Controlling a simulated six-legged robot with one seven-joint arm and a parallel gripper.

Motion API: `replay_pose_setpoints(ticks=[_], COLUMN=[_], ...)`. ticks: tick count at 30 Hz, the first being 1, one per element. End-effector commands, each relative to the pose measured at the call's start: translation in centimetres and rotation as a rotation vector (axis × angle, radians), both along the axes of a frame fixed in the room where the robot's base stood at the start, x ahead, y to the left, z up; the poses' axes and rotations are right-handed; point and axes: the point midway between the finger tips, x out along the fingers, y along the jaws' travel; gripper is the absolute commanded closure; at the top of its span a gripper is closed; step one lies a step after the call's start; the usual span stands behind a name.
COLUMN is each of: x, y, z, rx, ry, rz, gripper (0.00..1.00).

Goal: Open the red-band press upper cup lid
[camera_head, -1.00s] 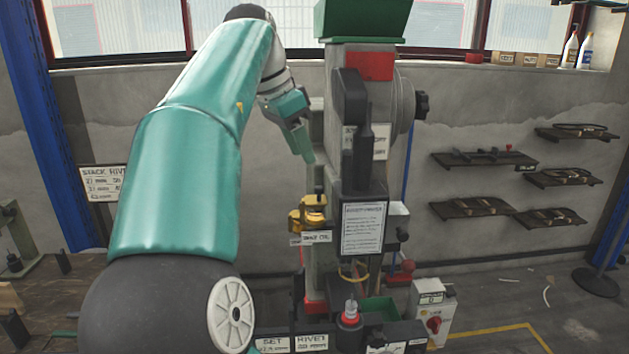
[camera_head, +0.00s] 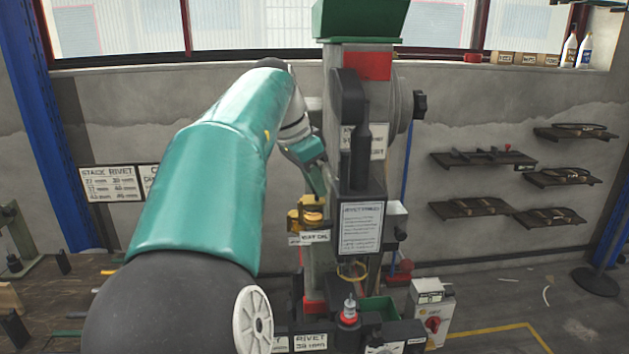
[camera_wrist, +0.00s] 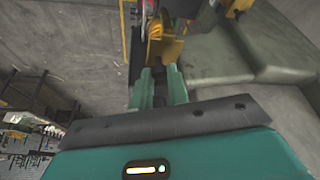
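The red-band press (camera_head: 368,66) is a tall grey column with a red band under a green top. A brass cup (camera_head: 311,215) is mounted on its left side above a white oil label (camera_head: 313,238). The brass also shows in the wrist view (camera_wrist: 167,50), just beyond my fingertips. My gripper (camera_head: 320,188) points down just above the cup in the head view. In the wrist view, my gripper (camera_wrist: 160,76) has two green fingers with a narrow gap between them. I cannot tell whether the fingertips touch the brass. The lid's state is not clear.
A grey switch box (camera_head: 431,310) stands at lower right. Wall shelves (camera_head: 484,158) hang further right. A wooden bench (camera_head: 60,285) lies at lower left.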

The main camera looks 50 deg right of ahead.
Motion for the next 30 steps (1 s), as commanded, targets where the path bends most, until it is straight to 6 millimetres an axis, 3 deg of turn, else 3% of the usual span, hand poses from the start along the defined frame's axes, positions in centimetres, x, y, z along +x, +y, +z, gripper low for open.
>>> replay_pose_setpoints(ticks=[13,30], x=[0.01,0.41], y=[-0.15,-0.61], z=[0.05,0.05], rx=[-0.001,0.001], ry=[-0.002,-0.003], rz=[0.043,0.255], gripper=[1.0,1.0])
